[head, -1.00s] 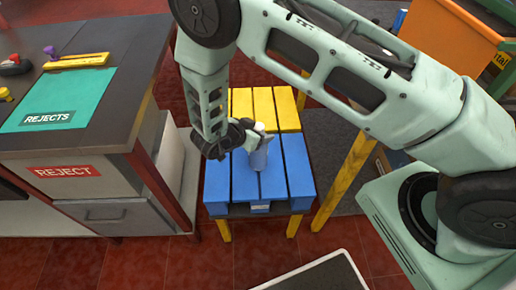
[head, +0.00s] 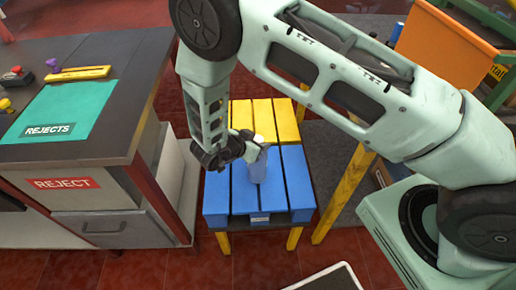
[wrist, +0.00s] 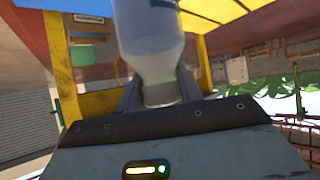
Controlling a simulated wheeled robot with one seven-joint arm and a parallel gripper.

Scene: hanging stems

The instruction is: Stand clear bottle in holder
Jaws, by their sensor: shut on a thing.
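The clear bottle (head: 257,168) is upright in front of my gripper, over the blue part of the slatted table (head: 296,185). My gripper (head: 246,148) is shut on the bottle near its upper end. In the wrist view the bottle (wrist: 150,40) fills the middle, with its narrower end between the two fingers (wrist: 158,92). I cannot tell whether the bottle's base touches the slats. I cannot make out a holder in these views.
At left is a dark-topped cabinet with a teal REJECTS mat (head: 60,108), a yellow bar (head: 78,73) and small knobs. An orange bin (head: 455,50) stands at the upper right. A yellow post (head: 345,190) rises right of the table.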

